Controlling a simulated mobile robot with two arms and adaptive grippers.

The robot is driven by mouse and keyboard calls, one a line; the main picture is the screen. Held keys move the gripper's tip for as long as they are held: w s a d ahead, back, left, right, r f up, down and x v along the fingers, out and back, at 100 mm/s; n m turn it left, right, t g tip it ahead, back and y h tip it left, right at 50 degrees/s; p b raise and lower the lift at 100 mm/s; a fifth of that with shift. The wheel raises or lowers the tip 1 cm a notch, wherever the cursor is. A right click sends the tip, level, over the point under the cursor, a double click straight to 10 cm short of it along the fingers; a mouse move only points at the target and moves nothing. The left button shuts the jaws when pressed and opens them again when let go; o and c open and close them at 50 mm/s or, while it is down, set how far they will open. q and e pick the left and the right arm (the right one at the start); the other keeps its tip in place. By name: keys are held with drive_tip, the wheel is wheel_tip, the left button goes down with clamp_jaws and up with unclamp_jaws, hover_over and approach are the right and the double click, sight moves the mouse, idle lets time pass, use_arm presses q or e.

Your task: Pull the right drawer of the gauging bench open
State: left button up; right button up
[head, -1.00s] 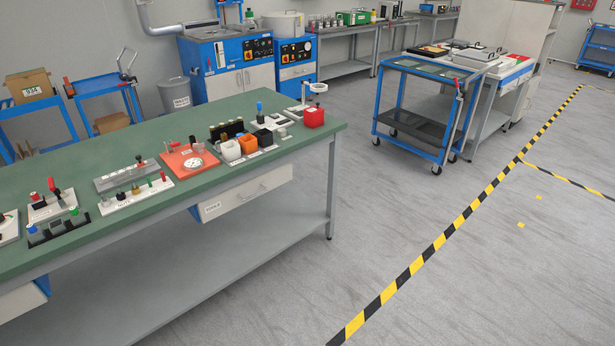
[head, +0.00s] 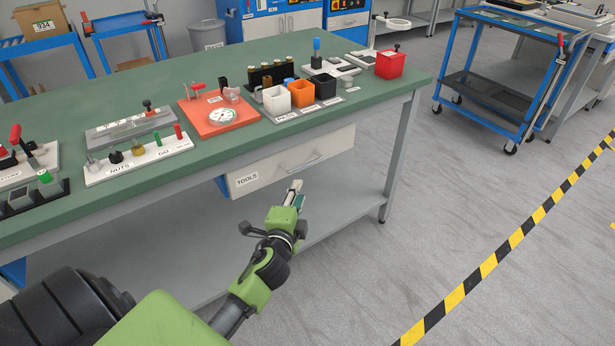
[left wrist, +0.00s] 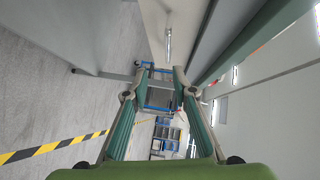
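The right drawer (head: 265,178) of the gauging bench has a pale front labelled TOOLS and a bar handle (head: 303,163). It sits under the green bench top and looks closed. My left gripper (head: 296,190) is in front of the drawer, just below and left of the handle in the head view. In the left wrist view its two fingers (left wrist: 158,80) are spread apart with nothing between them. The handle also shows there (left wrist: 168,46), beyond the fingertips and apart from them. My right gripper is in neither view.
The bench top (head: 225,170) carries gauges, small bins and a red box (head: 390,65) above the drawer. A grey lower shelf (head: 345,205) and a bench leg (head: 400,155) are close by. A blue cart (head: 490,95) stands at the right. Floor in front is clear.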

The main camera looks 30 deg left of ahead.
sight(307, 164)
use_arm(q)
drive_tip(key=shift+r+b+x, duration=0.25)
drive_tip(key=shift+b+x, duration=0.1)
drive_tip(key=shift+x, duration=1.95)
drive_tip(key=shift+r+b+x, duration=0.3)
drive_tip(key=shift+b+x, duration=0.1)
drive_tip(key=shift+x, duration=1.85)
drive_tip(key=shift+r+b+x, duration=0.25)
drive_tip(key=shift+b+x, duration=0.1)
drive_tip(key=shift+x, duration=1.95)
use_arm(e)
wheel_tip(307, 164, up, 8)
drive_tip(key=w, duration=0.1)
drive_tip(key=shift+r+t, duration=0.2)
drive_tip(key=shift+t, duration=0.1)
use_arm(q)
drive_tip(key=shift+c, duration=0.4)
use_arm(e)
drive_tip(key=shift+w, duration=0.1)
use_arm(q)
clamp_jaws()
